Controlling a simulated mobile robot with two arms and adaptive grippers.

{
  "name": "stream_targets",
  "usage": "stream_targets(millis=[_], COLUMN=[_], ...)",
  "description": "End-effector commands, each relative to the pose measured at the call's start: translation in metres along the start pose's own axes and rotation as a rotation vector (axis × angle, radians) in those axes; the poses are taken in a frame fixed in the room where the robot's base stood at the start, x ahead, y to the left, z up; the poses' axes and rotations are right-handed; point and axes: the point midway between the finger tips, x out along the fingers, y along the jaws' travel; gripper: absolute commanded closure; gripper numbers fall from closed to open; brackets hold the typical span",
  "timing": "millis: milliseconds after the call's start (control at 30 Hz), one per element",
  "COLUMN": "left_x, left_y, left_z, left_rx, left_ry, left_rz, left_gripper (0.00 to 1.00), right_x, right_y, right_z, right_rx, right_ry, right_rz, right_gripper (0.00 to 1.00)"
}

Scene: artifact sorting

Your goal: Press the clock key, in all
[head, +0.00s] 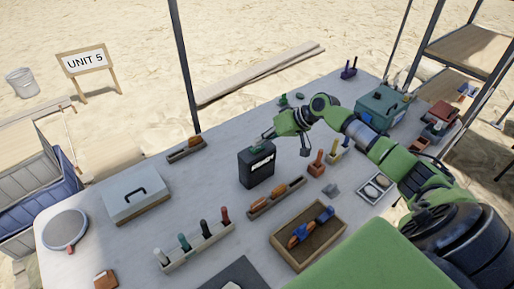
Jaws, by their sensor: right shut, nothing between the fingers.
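A dark upright box (257,168) with a white label on its front stands in the middle of the table in the head view; it looks like the clock. A small greenish part shows at its top, but I cannot make out a key there. My right gripper (267,136) is shut and empty, just above and behind the top of the box. I cannot tell whether its fingertips touch the box. My left gripper is not in view.
A rack with several upright tools (196,246) and a wooden tray (309,238) with blue and orange items lie in front. A grey lidded box (136,203) and a round sieve (65,229) are at left. A teal box (383,108) stands at the back right.

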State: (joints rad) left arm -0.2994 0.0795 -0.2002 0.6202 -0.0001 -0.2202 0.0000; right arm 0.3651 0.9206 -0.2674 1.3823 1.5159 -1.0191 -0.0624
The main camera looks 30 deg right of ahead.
Motion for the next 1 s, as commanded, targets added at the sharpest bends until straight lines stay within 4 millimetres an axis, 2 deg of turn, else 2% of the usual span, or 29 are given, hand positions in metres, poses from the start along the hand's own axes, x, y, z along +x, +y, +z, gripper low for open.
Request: stream_targets(millis=[767, 1000], left_x=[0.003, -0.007], left_y=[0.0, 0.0], left_z=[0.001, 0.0], left_rx=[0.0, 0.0], left_ry=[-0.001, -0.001], left_rz=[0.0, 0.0], left_gripper=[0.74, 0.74], right_x=[0.004, -0.003], right_y=[0.003, -0.002], right_z=[0.004, -0.002], right_rx=[0.0, 0.0], right_ry=[-0.001, 0.0], right_rz=[0.0, 0.0], right_gripper=[1.0, 1.0])
